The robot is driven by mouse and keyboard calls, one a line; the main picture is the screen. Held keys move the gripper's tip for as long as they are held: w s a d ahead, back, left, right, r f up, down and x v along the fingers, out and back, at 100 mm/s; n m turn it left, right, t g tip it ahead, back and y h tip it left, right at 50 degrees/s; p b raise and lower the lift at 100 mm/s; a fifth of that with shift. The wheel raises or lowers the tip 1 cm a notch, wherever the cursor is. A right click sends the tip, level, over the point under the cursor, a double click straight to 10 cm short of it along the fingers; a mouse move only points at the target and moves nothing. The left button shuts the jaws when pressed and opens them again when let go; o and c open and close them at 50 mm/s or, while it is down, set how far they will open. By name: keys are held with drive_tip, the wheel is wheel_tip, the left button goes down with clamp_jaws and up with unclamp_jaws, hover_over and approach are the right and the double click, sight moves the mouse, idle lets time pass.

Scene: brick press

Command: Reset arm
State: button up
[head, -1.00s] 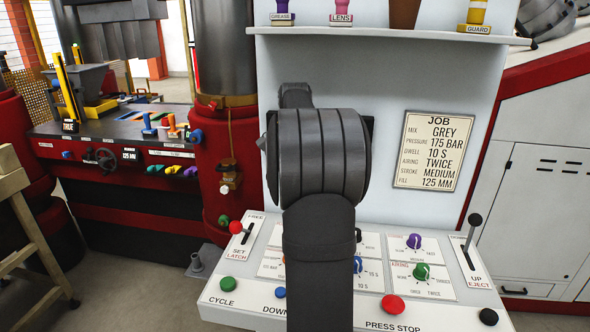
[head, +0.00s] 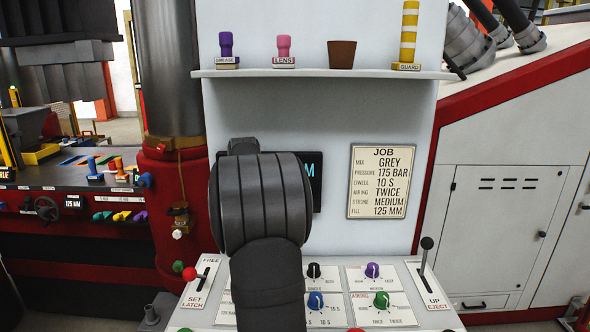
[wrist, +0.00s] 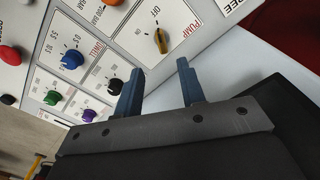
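My gripper (wrist: 160,88) shows in the wrist view with its two blue fingers spread apart and nothing between them. Beyond the fingers is the control panel, with a yellow pump knob (wrist: 160,40), a blue knob (wrist: 72,60), a black knob (wrist: 115,87), a green knob (wrist: 52,97) and a purple knob (wrist: 88,116). In the head view my dark arm stands in front of the panel and hides its left middle part and most of a display; the gripper itself is hidden there.
A job card (head: 379,181) hangs on the back wall. A shelf (head: 330,74) above holds several small items. Levers stand at the panel's left (head: 190,274) and right (head: 427,243) ends. A press table (head: 75,180) stands at the left.

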wheel_tip(320, 180, down, 12)
drive_tip(key=shift+f, duration=0.1)
idle(0.5)
